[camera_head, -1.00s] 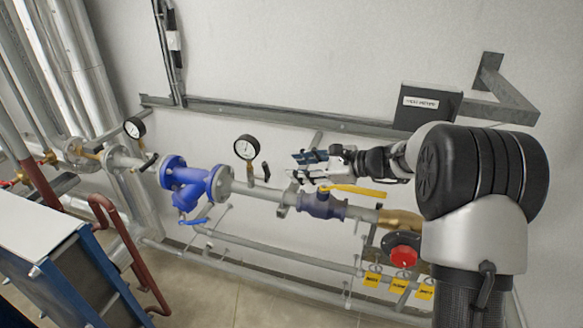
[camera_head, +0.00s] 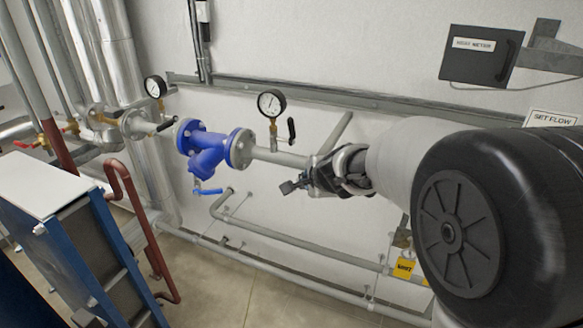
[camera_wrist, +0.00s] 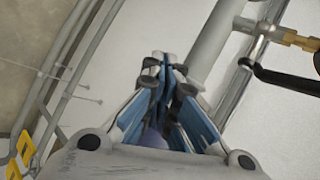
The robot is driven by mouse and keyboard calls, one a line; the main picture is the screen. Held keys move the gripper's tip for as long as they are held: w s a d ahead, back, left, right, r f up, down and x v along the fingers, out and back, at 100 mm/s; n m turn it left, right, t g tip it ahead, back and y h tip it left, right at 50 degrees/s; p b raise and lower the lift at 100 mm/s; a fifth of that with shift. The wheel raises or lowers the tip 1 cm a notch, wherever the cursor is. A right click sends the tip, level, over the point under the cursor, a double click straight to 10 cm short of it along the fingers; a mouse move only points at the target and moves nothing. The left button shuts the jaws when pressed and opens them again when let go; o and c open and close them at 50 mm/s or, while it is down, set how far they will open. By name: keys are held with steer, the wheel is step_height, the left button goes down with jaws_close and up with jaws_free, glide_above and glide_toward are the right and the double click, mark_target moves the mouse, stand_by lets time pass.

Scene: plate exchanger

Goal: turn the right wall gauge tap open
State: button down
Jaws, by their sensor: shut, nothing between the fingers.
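The right wall gauge (camera_head: 271,103) is a round white dial with a black rim on a short brass stem above the grey pipe. Its tap has a black lever (camera_head: 292,130), standing roughly upright just right of the stem. In the wrist view the black lever (camera_wrist: 285,80) and a brass fitting (camera_wrist: 292,38) show at the upper right. My gripper (camera_head: 289,187) is shut and empty, below the lever and in front of the pipe, apart from the tap. In the wrist view its fingertips (camera_wrist: 163,62) are together, left of the lever.
A blue strainer (camera_head: 205,150) sits on the pipe left of the tap. A second gauge (camera_head: 155,87) stands further left. A grey pipe (camera_head: 300,247) runs low along the wall. A black box (camera_head: 480,56) hangs at the upper right. My arm hides the pipe's right part.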

steer(key=a+f+t+h+b, duration=0.1)
steer(key=a+t+h+b, duration=0.1)
steer(key=t+b, duration=0.1)
steer(key=m+t+h+b, duration=0.6)
steer(key=t+h+b, duration=0.2)
steer(key=h+b, duration=0.15)
glide_toward(292, 132)
steer(key=d+r+x, duration=0.1)
steer(key=x, duration=0.6)
steer(key=shift+s+y+b, duration=0.3)
steer(key=shift+s+y, duration=0.05)
steer(key=shift+s, duration=0.05)
